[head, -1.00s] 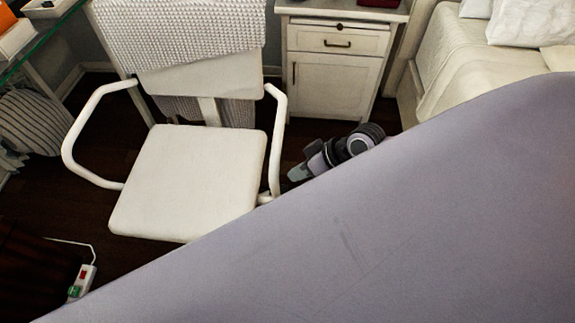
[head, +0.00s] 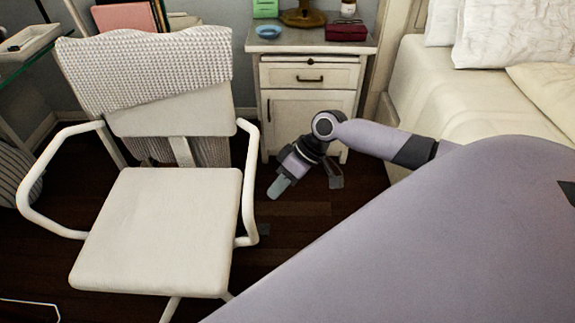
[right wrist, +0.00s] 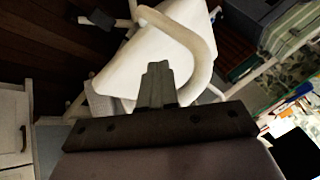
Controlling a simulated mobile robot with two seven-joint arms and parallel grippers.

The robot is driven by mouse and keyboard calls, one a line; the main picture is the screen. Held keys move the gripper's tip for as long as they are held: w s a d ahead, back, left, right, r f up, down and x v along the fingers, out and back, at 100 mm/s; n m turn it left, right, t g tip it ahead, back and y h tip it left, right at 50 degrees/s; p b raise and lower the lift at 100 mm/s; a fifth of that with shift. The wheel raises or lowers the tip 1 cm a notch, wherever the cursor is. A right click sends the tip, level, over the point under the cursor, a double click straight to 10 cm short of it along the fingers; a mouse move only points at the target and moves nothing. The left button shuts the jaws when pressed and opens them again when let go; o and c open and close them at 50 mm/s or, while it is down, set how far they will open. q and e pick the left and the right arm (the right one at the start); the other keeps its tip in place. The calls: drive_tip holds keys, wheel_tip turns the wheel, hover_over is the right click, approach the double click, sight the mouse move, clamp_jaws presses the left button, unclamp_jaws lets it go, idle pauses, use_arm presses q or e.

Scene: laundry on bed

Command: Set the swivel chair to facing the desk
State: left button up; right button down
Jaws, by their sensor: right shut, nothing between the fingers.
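The white swivel chair (head: 165,218) stands at the left in the head view, with a knitted throw (head: 150,68) over its backrest. Its seat front points toward me and its back is toward the wall. A corner of the glass-topped desk (head: 14,66) shows at the far left edge. My right gripper (head: 278,187) is shut and empty, just right of the chair's right armrest (head: 250,180) and apart from it. In the right wrist view the shut fingers (right wrist: 157,85) point at the chair's armrest and seat. My left gripper is not in view.
A white nightstand (head: 308,100) stands behind my right gripper. The bed (head: 420,90) is at the right. Dark wood floor (head: 300,215) is clear between the chair and my right arm. A striped bag (head: 18,175) sits at the left edge.

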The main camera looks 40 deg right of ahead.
drive_tip(key=a+f, duration=0.2)
drive_tip(key=a, duration=0.3)
drive_tip(key=shift+s+a+f, duration=0.2)
drive_tip(key=shift+s+f, duration=0.15)
drive_tip(key=shift+f, duration=0.05)
